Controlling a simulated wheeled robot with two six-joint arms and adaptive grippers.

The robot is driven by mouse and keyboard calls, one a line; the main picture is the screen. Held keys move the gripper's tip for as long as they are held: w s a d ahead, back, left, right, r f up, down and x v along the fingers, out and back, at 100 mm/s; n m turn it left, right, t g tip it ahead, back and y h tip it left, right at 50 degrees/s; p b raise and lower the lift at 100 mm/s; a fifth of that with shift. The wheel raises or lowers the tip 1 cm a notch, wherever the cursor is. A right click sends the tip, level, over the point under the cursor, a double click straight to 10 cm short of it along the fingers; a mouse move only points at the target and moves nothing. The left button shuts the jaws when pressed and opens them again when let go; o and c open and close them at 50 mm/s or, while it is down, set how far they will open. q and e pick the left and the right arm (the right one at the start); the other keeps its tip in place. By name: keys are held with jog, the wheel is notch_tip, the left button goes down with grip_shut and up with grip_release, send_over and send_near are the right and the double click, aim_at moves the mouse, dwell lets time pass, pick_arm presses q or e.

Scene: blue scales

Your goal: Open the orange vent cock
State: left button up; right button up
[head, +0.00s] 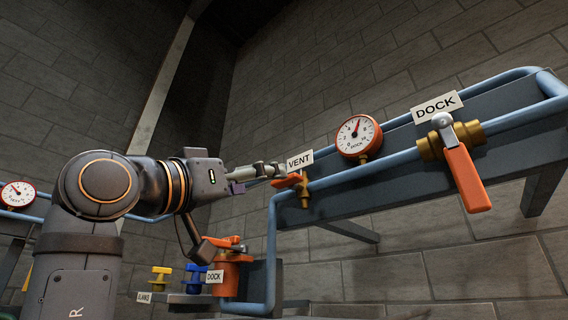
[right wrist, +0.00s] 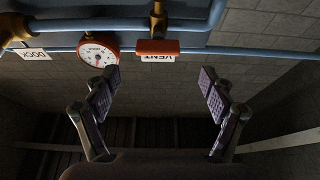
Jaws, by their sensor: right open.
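The vent cock has an orange handle (head: 287,181) and a brass body (head: 304,194) on the blue pipe, under the white VENT label (head: 300,160). In the right wrist view the orange handle (right wrist: 157,47) lies crosswise beyond my fingertips, with the VENT label upside down beside it. My right gripper (head: 268,172) is open, its fingers close to the handle from the left in the head view. In the right wrist view the right gripper (right wrist: 160,82) has nothing between its wide-spread pads. I cannot tell whether a finger touches the handle. My left gripper is out of view.
A red-rimmed dock gauge (head: 358,136) and the DOCK valve with a long orange lever (head: 466,178) are to the right. Below my right gripper are an orange dock fitting (head: 230,272), a blue valve (head: 195,278) and a yellow valve (head: 161,275). Another gauge (head: 18,193) is far left.

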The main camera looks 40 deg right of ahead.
aim_at(287, 179)
jog(key=p+x, duration=0.5)
jog(key=x, duration=0.2)
jog(key=shift+d+r+p, duration=0.15)
jog(key=shift+d+p, duration=0.2)
jog(key=shift+p, duration=0.05)
jog(key=shift+s+d, duration=0.1)
jog(key=shift+d, duration=0.35)
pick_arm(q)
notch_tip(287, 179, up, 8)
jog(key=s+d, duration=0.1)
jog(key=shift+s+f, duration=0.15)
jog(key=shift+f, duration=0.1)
pick_arm(e)
jog(key=shift+a, duration=0.15)
jog(key=shift+a, duration=0.1)
jog(key=shift+c, duration=1.1)
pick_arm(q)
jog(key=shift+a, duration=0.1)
pick_arm(e)
jog(key=c, duration=0.9)
